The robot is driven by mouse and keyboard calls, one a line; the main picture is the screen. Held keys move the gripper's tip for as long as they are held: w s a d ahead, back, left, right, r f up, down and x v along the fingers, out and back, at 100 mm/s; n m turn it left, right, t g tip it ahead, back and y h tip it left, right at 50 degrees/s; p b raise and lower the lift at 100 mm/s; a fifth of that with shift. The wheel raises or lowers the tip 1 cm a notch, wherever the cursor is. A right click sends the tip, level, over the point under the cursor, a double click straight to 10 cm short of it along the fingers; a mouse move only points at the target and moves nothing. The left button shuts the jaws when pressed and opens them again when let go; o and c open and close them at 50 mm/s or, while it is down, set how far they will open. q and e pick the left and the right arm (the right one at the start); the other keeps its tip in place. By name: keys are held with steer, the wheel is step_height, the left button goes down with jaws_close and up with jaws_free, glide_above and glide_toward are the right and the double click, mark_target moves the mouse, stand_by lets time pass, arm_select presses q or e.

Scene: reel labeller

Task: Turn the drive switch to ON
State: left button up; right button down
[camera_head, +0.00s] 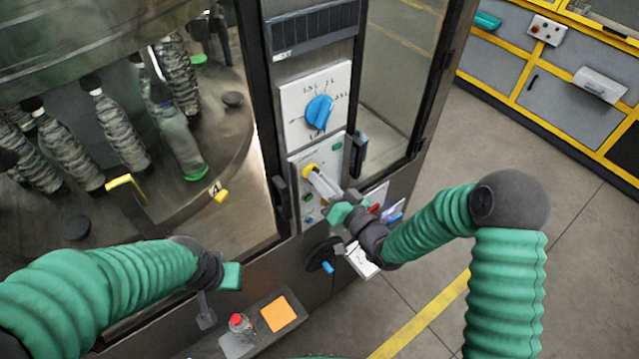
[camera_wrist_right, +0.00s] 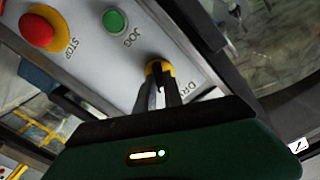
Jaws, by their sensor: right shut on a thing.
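The drive switch (camera_head: 308,170) has a yellow collar and sits at the upper left of the light control panel on the machine's front. In the right wrist view the drive switch (camera_wrist_right: 158,67) shows beside partly hidden "DRI" lettering. My right gripper (camera_head: 317,180) reaches it from the lower right. In the wrist view the right gripper (camera_wrist_right: 157,88) is shut on the switch's dark handle, and its fingers hide most of that handle, so its setting cannot be read. My left gripper (camera_head: 206,312) hangs low at the left, away from the panel; its opening is unclear.
A green JOG button (camera_wrist_right: 115,21) and a red STOP button (camera_wrist_right: 42,28) share the panel. A large blue dial (camera_head: 319,110) sits above. A black door handle (camera_head: 359,155) stands right of the panel. A low shelf holds a bottle (camera_head: 238,324) and an orange pad (camera_head: 278,314).

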steer(key=m, duration=0.5)
steer(key=m+b, duration=0.1)
steer(key=m, duration=0.5)
steer(key=shift+d+f, duration=0.2)
steer(key=shift+m, duration=0.4)
steer(key=c, duration=1.5)
jaws_free()
steer(key=shift+w, duration=0.1)
steer(key=shift+o, duration=0.2)
steer(key=shift+d, duration=0.1)
